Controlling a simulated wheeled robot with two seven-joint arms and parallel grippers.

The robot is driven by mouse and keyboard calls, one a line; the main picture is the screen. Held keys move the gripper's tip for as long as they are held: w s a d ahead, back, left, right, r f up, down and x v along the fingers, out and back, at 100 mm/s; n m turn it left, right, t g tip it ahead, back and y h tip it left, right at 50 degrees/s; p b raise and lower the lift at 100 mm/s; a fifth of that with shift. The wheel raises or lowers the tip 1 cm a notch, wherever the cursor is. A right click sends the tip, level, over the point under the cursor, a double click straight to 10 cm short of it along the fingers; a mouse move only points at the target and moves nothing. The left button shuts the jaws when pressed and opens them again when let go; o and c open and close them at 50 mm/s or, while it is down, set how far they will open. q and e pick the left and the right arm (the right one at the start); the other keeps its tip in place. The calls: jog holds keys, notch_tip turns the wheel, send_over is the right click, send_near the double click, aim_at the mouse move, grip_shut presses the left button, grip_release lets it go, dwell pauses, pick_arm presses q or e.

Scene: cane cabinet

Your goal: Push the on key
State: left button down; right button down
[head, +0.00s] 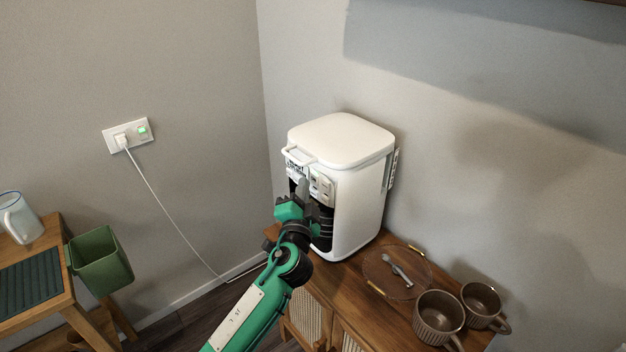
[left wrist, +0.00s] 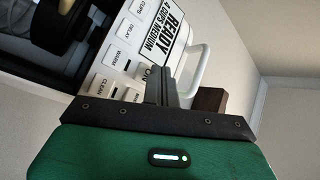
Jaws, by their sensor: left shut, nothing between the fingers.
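The white coffee maker (head: 340,140) stands at the back of the wooden cabinet, its control panel (head: 320,185) facing left and forward. In the left wrist view the panel shows white keys, among them clean (left wrist: 108,83), warm and delay, and a display (left wrist: 164,38) reading "READY 4 CUPS MEDIUM". The on key (left wrist: 144,70) is partly hidden behind my fingers. My left gripper (head: 303,183) is shut and empty, its tips in front of the panel; it also shows in the left wrist view (left wrist: 160,74). I cannot tell whether the tips touch the key.
A round clear tray (head: 420,280) with gold handles holds a spoon (head: 401,273) on the cabinet. Two brown mugs (head: 438,312) stand at its front right. A green bin (head: 100,260) hangs by a side table at left. A cord runs to the wall outlet (head: 128,136).

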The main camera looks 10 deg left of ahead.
pick_arm(q)
jog(key=s+a, duration=0.3)
jog(key=s, duration=0.1)
jog(key=shift+s+a, duration=0.35)
notch_tip(320, 180, down, 24)
jog(key=a+g, duration=0.1)
jog(key=g, duration=0.4)
jog(key=s+a+f+n+g+h, duration=0.15)
jog(key=s+f, duration=0.25)
jog(key=f, duration=0.4)
jog(key=s+f+g, duration=0.2)
jog(key=s+f, duration=0.1)
jog(key=f, duration=0.4)
jog(key=s+a+f+n+g, duration=0.15)
jog(key=s+f, duration=0.25)
jog(key=f, duration=0.4)
jog(key=s+f+n+g+p, duration=0.15)
jog(key=s+f+g, duration=0.35)
jog(key=s+f, duration=1.3)
jog(key=s+a+f+n+g, duration=0.1)
jog(key=s+f+g, duration=0.1)
jog(key=s, duration=1.1)
jog(key=s+a+f+n+g, duration=0.1)
jog(key=s+f, duration=0.4)
jog(key=s, duration=0.8)
jog(key=shift+s+n+g+h, duration=0.2)
jog(key=shift+n+g+h, duration=0.15)
jog(key=shift+n+g, duration=0.4)
